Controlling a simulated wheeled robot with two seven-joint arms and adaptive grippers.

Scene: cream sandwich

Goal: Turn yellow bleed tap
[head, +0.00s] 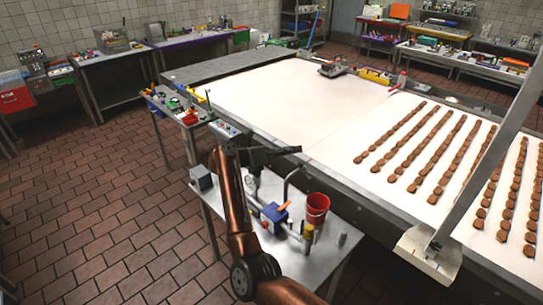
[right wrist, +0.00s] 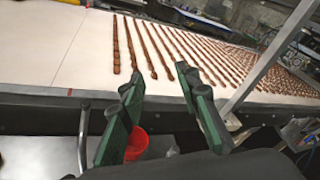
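My right gripper (head: 272,158) reaches over the small metal side table (head: 325,258) in the head view, near the conveyor's edge. In the right wrist view its two green-padded fingers (right wrist: 160,85) are spread with nothing between them. A small yellow-topped part (head: 308,231) stands on the side table, below and right of the gripper, beside a red bucket (head: 317,208). I cannot tell whether it is the yellow bleed tap. A blue box (head: 273,214) with an orange part stands left of it. My left gripper is not in view.
A bent metal pipe (head: 288,182) rises between the gripper and the bucket; it also shows in the right wrist view (right wrist: 83,135). The white conveyor (head: 290,95) with rows of brown biscuits lies beyond. A slanted metal post (head: 487,150) stands right. Tiled floor is clear at left.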

